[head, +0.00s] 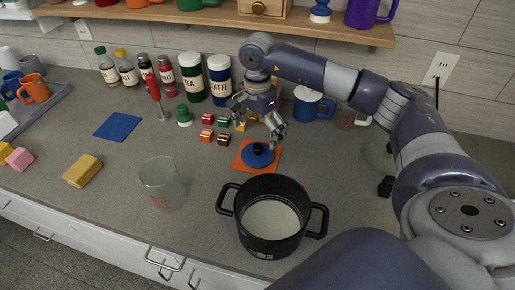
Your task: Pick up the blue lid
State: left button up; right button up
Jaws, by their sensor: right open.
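The blue lid (262,159) lies on an orange square mat (242,165) on the grey counter. It is round with a black knob (259,148) on top. My right gripper (257,133) is open, with its fingers spread just behind and above the lid. I cannot tell whether a finger touches it. A black two-handled pot (265,246) stands in front of the lid, open at the top, with a pale inside. My left gripper is not in view.
Small coloured blocks (207,135) lie left of the gripper. A clear measuring cup (163,185) stands left of the pot. Canisters (191,78) and bottles line the wall. A blue mug (310,104) stands behind my right arm. The counter around the blue square (117,126) is mostly free.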

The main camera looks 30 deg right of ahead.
aim_at(258, 147)
jog(key=shift+f, duration=0.85)
jog(key=shift+w+f+p, duration=0.1)
jog(key=shift+f+p, duration=0.25)
notch_tip(258, 147, down, 4)
jog(key=shift+f+p, duration=0.1)
jog(key=shift+p, duration=1)
jog(key=shift+d+f, duration=0.1)
jog(key=shift+f, duration=0.25)
jog(key=shift+c, duration=0.6)
jog(key=c, duration=2.2)
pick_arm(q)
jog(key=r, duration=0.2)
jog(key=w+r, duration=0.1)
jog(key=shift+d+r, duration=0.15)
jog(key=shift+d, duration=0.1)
pick_arm(e)
jog(key=shift+c, duration=0.2)
